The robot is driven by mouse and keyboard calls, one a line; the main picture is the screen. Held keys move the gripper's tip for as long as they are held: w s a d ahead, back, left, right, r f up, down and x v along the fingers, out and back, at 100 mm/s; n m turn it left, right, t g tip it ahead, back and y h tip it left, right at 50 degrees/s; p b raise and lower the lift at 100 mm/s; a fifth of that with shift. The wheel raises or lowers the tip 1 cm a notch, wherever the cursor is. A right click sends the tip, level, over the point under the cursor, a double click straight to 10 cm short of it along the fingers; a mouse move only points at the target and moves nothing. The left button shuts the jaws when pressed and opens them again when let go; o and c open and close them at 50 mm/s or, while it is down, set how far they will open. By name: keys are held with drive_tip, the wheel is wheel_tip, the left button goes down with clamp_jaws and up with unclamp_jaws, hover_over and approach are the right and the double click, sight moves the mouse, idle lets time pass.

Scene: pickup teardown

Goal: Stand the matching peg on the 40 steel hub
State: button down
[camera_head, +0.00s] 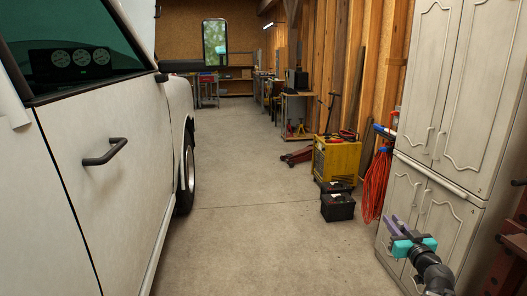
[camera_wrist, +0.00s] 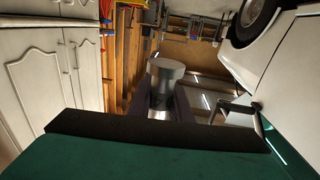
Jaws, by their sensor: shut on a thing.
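My gripper (camera_head: 394,224) shows at the lower right of the head view, in front of the pale cabinet, with a teal body and purple-grey fingers. In the wrist view its dark fingers are shut on a grey metal peg (camera_wrist: 164,71). The peg has a wide round head above a narrower shaft; its lower part is partly hidden between the fingers. I cannot make out the peg clearly in the head view. No steel hub can be made out in either view.
A white pickup (camera_head: 100,195) fills the left side. The pale cabinet (camera_head: 433,110) stands at right, beside a red hose (camera_head: 376,185). A yellow machine (camera_head: 335,160) and black batteries (camera_head: 337,206) stand on the floor. The concrete aisle (camera_head: 240,150) is clear. Benches stand at the back.

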drive_tip(key=s+a+n+g+y, duration=0.1)
drive_tip(key=a+y, duration=0.4)
drive_tip(key=a, duration=0.5)
drive_tip(key=s+a+f+n+g+y, duration=0.1)
drive_tip(key=a+n+g+y, duration=0.3)
drive_tip(key=a, duration=0.6)
drive_tip(key=s+a+f+n+g+y, duration=0.1)
drive_tip(key=a+n+y, duration=0.4)
drive_tip(key=a, duration=0.5)
drive_tip(key=shift+s+a+n+g+y, duration=0.15)
drive_tip(key=shift+s+n+g+y, duration=0.3)
drive_tip(key=shift+s+g, duration=0.5)
drive_tip(key=shift+s, duration=0.15)
